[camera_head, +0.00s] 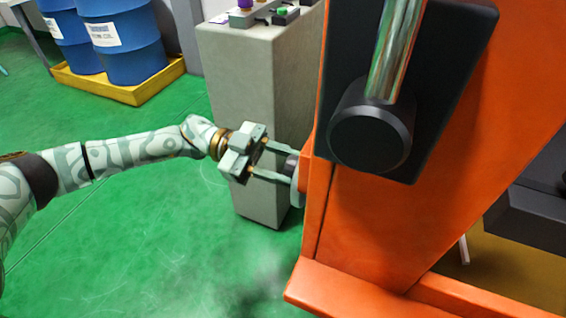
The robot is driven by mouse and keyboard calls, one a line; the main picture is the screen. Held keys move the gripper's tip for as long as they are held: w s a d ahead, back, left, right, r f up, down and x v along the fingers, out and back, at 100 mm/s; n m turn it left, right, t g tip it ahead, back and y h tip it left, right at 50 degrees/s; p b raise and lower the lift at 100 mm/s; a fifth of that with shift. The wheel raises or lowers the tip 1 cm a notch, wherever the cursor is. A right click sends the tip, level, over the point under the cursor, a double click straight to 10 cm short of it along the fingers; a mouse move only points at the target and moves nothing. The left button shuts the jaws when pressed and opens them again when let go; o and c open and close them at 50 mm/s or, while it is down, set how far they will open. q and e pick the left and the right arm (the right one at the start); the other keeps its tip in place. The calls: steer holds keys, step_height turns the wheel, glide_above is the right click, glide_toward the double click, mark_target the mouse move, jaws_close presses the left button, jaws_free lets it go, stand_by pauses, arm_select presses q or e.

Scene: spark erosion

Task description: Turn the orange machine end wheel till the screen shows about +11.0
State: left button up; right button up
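The orange machine (400,230) fills the right side of the head view. At its left edge, the end wheel shows edge-on as a narrow grey rim (295,190) with a dark part at its middle; the machine body hides most of it. My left gripper (293,167) reaches in from the left, with its two fingers spread wide and level with the wheel. The fingertips are at the wheel, one above and one below the dark part. Whether they press on it cannot be told. My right gripper and the screen's reading are not in view.
A grey cabinet (255,85) with a control panel on top stands behind my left gripper. Blue drums (125,45) stand in a yellow tray (135,93) at the back left. A black block with a round knob (370,138) is on the machine. The green floor (150,240) is clear.

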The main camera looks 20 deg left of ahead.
arm_select(q)
steer(key=shift+m, duration=0.7)
steer(key=o, duration=1)
steer(key=shift+c, duration=0.2)
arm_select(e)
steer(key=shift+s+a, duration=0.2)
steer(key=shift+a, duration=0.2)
arm_select(q)
steer(key=shift+a, duration=0.1)
steer(key=a, duration=1.6)
steer(key=shift+w, duration=0.3)
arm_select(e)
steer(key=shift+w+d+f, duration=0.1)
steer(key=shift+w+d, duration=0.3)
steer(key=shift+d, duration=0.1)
arm_select(q)
steer(key=shift+a, duration=0.1)
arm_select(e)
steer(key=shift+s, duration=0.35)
